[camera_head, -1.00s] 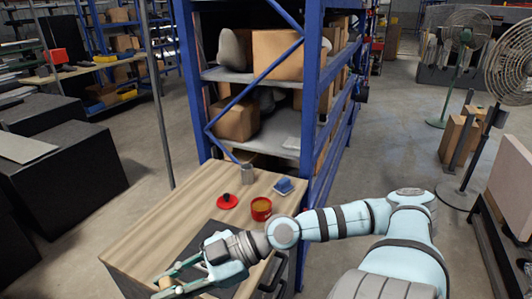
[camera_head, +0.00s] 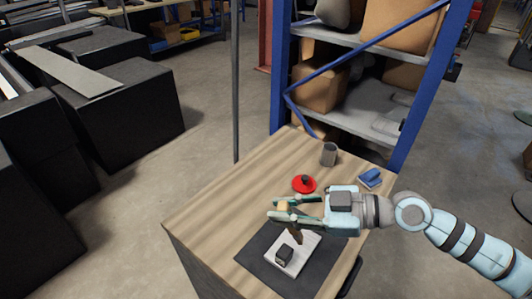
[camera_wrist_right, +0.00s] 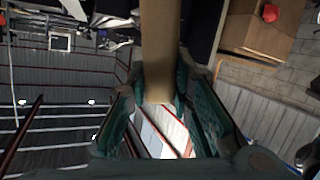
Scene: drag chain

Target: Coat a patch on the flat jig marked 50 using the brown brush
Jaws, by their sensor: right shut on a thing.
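My right gripper (camera_head: 278,209) is shut on the brush (camera_head: 297,236), whose brown lower end points down over a pale flat plate (camera_head: 308,247) on a dark mat. In the right wrist view, the tan brush handle (camera_wrist_right: 160,45) sits between the green fingers (camera_wrist_right: 158,97). A small black block (camera_head: 284,254) stands on the plate. No mark 50 is readable, and I cannot tell whether the brush tip touches the plate. A red lid with a dark knob (camera_head: 304,184) lies behind the gripper. The red can is not visible now. My left gripper is not in view.
The wooden tabletop (camera_head: 225,205) is clear at the left. The dark mat (camera_head: 256,257) lies at the front. A grey cup (camera_head: 329,154) and a blue item (camera_head: 370,177) stand at the back. A blue-framed shelf (camera_head: 279,75) rises behind the table.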

